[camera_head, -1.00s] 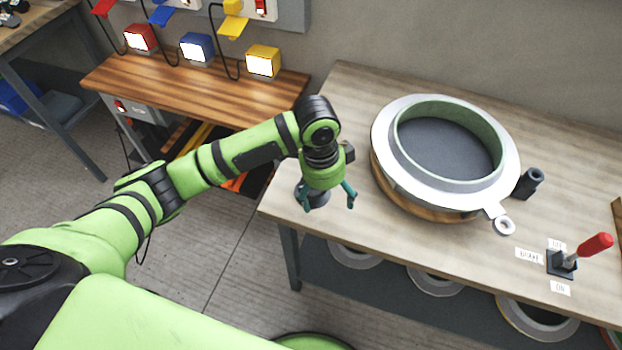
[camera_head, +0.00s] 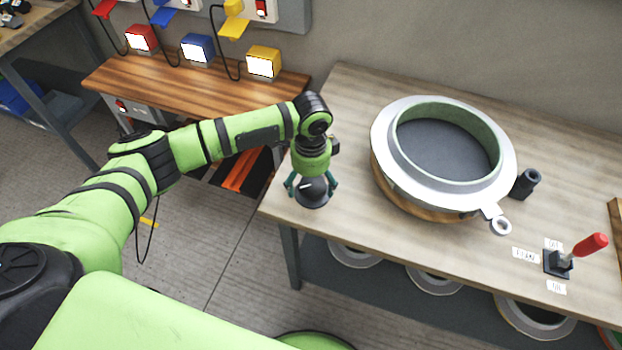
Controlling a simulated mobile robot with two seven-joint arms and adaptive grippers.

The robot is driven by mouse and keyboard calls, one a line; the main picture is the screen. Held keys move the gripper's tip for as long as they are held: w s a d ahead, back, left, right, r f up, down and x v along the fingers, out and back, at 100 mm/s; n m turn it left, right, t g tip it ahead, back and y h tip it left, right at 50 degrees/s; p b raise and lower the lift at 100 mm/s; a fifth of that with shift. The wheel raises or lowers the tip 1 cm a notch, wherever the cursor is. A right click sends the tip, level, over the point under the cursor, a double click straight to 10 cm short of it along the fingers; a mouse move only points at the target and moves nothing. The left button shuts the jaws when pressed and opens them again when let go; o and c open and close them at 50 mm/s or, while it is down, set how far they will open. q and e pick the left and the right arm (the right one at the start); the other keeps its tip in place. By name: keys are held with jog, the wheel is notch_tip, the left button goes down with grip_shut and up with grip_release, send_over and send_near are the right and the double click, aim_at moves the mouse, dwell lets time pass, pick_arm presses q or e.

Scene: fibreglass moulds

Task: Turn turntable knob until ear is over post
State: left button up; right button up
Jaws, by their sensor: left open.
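The turntable (camera_head: 412,201) carries a pale ring-shaped mould (camera_head: 388,157) with a green inner wall. The ear (camera_head: 500,225), a small tab with a hole, sticks out at its front right. The post (camera_head: 526,184), a short dark cylinder, stands on the bench behind and to the right of the ear; the ear is not over it. The turntable knob (camera_head: 312,197) is a dark dome with a white mark, near the bench's left edge. My left gripper (camera_head: 312,185) is open, pointing down over the knob, with a teal finger on either side. Contact cannot be told. My right gripper is not in view.
A brake lever (camera_head: 590,245) with a red handle stands at the right of the bench (camera_head: 345,110), beside small labels. Rings (camera_head: 437,281) lie on the shelf below. A second bench (camera_head: 180,80) holds red, blue and yellow boxes. The bench between knob and turntable is clear.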

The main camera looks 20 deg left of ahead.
pick_arm(q)
jog(key=c, duration=1.1)
